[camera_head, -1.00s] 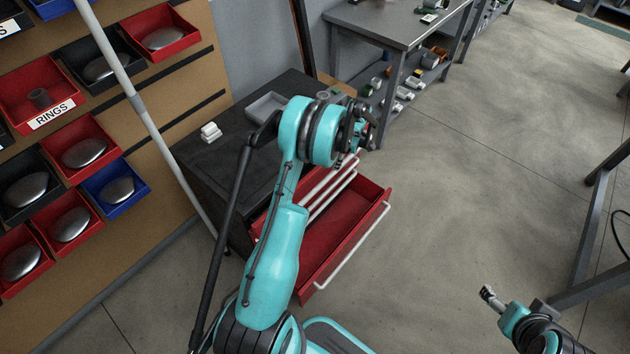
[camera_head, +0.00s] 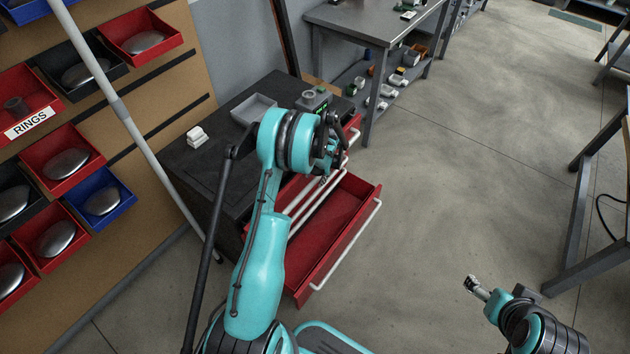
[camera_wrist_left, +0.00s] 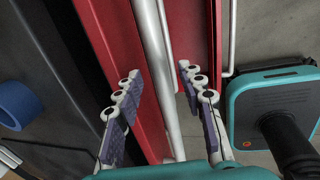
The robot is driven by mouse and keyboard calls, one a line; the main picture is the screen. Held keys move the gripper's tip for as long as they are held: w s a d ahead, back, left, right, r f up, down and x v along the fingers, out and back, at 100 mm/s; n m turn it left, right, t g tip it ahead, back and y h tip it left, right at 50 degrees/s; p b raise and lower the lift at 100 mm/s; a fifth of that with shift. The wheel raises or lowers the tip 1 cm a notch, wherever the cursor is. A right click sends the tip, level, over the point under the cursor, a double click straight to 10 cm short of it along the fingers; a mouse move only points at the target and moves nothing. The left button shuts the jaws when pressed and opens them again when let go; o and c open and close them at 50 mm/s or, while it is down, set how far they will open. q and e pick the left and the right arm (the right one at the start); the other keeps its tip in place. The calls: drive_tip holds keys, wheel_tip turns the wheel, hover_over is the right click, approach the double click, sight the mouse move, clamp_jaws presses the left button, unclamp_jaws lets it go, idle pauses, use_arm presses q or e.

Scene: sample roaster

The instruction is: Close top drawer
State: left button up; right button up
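The dark cabinet (camera_head: 200,165) has red drawers with white bar handles. A lower drawer (camera_head: 325,235) is pulled far out. A red edge of the top drawer (camera_head: 353,129) shows beyond my left arm, but how far it is out is mostly hidden. My left gripper (camera_head: 328,165) is over the drawer fronts, partly hidden by its own wrist. In the left wrist view, its fingers (camera_wrist_left: 157,78) are spread on either side of a white handle bar (camera_wrist_left: 154,45) in front of a red drawer front. Contact is not clear. My right gripper (camera_head: 471,284) is low at right, away from the cabinet.
A grey tray (camera_head: 254,109), white blocks (camera_head: 197,136) and a green device (camera_head: 313,97) are on the cabinet top. A pole (camera_head: 128,125) and bin rack (camera_head: 160,95) stand left. A metal workbench (camera_head: 370,20) is behind.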

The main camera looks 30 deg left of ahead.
use_arm(q)
drive_tip(key=shift+a+f, duration=0.15)
drive_tip(key=shift+f, duration=0.4)
clamp_jaws()
drive_tip(key=shift+w+a+r, duration=0.1)
drive_tip(key=shift+w+a, duration=0.05)
drive_tip(key=shift+a, duration=0.95)
drive_tip(key=shift+w+a, duration=0.1)
drive_tip(key=shift+a, duration=1)
unclamp_jaws()
drive_tip(key=shift+a, duration=0.1)
wheel_tip(320, 180, up, 12)
drive_tip(key=d, duration=0.2)
drive_tip(key=shift+s+d, duration=0.15)
drive_tip(key=shift+d, duration=0.05)
